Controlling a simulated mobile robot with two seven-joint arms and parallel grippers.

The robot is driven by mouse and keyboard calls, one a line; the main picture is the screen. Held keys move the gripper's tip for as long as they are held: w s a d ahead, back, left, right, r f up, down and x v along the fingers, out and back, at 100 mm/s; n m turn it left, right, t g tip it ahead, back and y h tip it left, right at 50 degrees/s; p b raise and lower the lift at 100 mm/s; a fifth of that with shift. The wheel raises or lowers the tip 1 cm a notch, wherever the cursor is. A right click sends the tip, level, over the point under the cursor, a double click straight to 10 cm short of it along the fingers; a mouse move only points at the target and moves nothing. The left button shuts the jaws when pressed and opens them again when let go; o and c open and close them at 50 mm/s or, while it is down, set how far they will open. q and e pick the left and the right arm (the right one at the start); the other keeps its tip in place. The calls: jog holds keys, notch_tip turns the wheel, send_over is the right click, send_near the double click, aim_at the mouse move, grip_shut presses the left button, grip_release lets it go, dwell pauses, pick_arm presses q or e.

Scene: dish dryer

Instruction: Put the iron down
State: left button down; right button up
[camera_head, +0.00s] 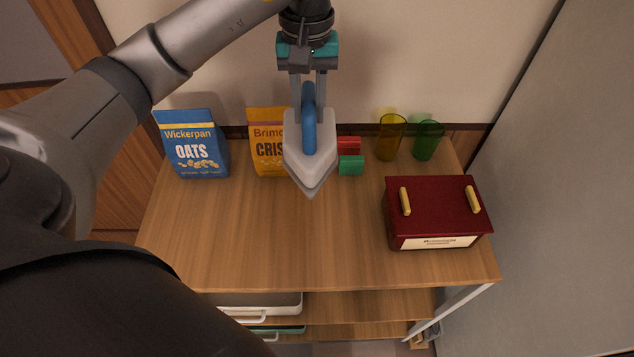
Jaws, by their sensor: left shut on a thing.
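The iron (311,157) is white-grey with a blue handle and a pointed grey soleplate. My left gripper (308,88) comes down from the top of the view and is shut on the iron's blue handle. The iron's tip points toward the front of the wooden tabletop (270,235). It appears held above the tabletop, in front of the back wall; the exact gap is hard to tell. My right gripper is not in view.
A blue oats bag (191,145) and a yellow bag (267,140) stand at the back left. Red (349,145) and green (351,165) blocks sit right of the iron. Yellow (390,137) and green (427,140) glasses stand behind a dark red box (435,212). The front left and middle tabletop is clear.

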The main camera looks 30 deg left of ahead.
pick_arm(q)
notch_tip(320, 180, down, 18)
jog(key=shift+b, duration=0.4)
dwell(0.3)
jog(key=shift+f, duration=0.2)
jog(key=c, duration=0.7)
grip_release()
jog(key=shift+r, duration=0.1)
